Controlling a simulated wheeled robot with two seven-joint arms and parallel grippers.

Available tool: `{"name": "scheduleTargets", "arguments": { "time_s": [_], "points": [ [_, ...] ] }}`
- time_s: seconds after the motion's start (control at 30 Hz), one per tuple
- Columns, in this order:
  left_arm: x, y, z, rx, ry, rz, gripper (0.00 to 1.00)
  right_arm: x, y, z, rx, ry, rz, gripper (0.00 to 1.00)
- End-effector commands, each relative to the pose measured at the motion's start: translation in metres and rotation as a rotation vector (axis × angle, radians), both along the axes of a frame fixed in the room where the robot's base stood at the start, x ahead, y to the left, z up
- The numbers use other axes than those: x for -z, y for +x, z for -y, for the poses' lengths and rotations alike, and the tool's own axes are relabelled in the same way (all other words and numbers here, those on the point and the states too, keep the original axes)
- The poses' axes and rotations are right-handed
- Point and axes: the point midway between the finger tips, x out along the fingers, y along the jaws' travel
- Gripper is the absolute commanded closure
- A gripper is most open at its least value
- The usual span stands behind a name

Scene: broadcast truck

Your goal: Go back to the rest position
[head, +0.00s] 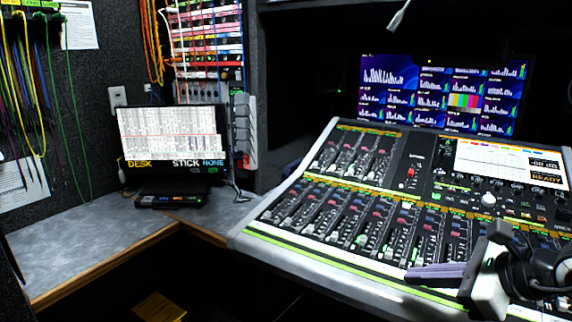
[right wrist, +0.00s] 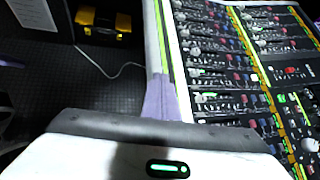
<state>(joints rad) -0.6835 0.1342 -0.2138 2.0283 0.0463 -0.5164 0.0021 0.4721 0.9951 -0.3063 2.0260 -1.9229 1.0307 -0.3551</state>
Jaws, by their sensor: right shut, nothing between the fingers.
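My right gripper (head: 410,273) comes in from the lower right of the head view. Its purple fingers are together with nothing between them, and they point left over the front part of the mixing console (head: 330,274). In the right wrist view the shut fingers (right wrist: 160,90) lie along the console's front edge, with the fader rows to their right and the floor to their left. I cannot tell how high the fingers are above the console. My left gripper is not in view.
A laptop-like screen (head: 172,138) stands on the grey corner desk (head: 85,240) at the left. A monitor wall (head: 440,94) is behind the console. Cables hang on the left wall. A black and yellow case (right wrist: 103,26) sits on the dark floor.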

Motion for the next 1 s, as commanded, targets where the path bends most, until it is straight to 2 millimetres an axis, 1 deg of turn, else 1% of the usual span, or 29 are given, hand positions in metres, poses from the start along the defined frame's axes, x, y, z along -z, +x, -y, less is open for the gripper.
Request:
{"name": "scheduleTargets", "arguments": {
  "time_s": [0.03, 0.07, 0.1, 0.17, 0.2, 0.27, 0.3, 0.37, 0.4, 0.47, 0.5, 0.57, 0.6, 0.63, 0.67, 0.7, 0.77, 0.8, 0.87, 0.9, 1.0],
  "points": [
    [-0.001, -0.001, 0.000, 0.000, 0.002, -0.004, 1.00, 0.006, -0.007, -0.019, -0.020, 0.086, -0.033, 1.00],
    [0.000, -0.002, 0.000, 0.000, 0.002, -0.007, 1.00, 0.008, -0.011, -0.030, -0.031, 0.146, -0.053, 1.00],
    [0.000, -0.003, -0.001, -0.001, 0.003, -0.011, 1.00, 0.010, -0.017, -0.047, -0.044, 0.240, -0.085, 1.00],
    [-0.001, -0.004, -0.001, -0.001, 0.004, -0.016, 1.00, 0.011, -0.029, -0.075, -0.055, 0.420, -0.148, 1.00],
    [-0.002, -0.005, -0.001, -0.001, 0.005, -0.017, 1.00, 0.009, -0.037, -0.094, -0.053, 0.564, -0.202, 1.00],
    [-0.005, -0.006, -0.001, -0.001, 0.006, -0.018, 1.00, 0.004, -0.048, -0.116, -0.025, 0.811, -0.295, 1.00],
    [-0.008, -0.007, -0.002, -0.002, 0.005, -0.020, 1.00, -0.001, -0.053, -0.126, 0.013, 0.989, -0.365, 1.00],
    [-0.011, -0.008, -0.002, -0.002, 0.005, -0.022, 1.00, -0.005, -0.055, -0.130, 0.102, 1.258, -0.474, 1.00],
    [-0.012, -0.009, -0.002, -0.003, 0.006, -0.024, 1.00, -0.003, -0.054, -0.127, 0.182, 1.432, -0.548, 1.00],
    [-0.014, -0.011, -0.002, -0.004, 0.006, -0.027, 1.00, 0.009, -0.051, -0.115, 0.331, 1.683, -0.655, 1.00],
    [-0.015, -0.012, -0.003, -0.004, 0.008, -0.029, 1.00, 0.024, -0.050, -0.105, 0.451, 1.843, -0.728, 1.00],
    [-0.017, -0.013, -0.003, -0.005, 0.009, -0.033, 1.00, 0.057, -0.053, -0.087, 0.662, 2.066, -0.834, 1.00],
    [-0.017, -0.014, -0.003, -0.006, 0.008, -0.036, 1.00, 0.086, -0.060, -0.077, 0.823, 2.204, -0.904, 1.00],
    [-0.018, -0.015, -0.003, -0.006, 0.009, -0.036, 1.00, 0.107, -0.066, -0.070, 0.940, 2.289, -0.948, 1.00],
    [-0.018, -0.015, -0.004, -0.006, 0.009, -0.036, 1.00, 0.127, -0.075, -0.065, 1.055, 2.363, -0.985, 1.00],
    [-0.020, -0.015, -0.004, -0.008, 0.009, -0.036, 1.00, 0.155, -0.089, -0.060, 1.207, 2.446, -1.032, 1.00],
    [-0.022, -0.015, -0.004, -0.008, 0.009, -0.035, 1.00, 0.192, -0.113, -0.058, 1.427, 2.545, -1.095, 1.00],
    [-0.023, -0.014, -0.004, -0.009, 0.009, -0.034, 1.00, 0.214, -0.130, -0.059, -1.479, -2.444, 1.064, 1.00],
    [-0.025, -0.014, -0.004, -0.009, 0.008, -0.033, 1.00, 0.243, -0.157, -0.062, -1.508, -2.256, 1.002, 1.00],
    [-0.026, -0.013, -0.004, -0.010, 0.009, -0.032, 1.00, 0.258, -0.174, -0.066, -1.521, -2.151, 0.966, 1.00],
    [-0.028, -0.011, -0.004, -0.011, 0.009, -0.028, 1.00, 0.285, -0.209, -0.076, -1.538, -1.947, 0.899, 1.00]
  ]
}}
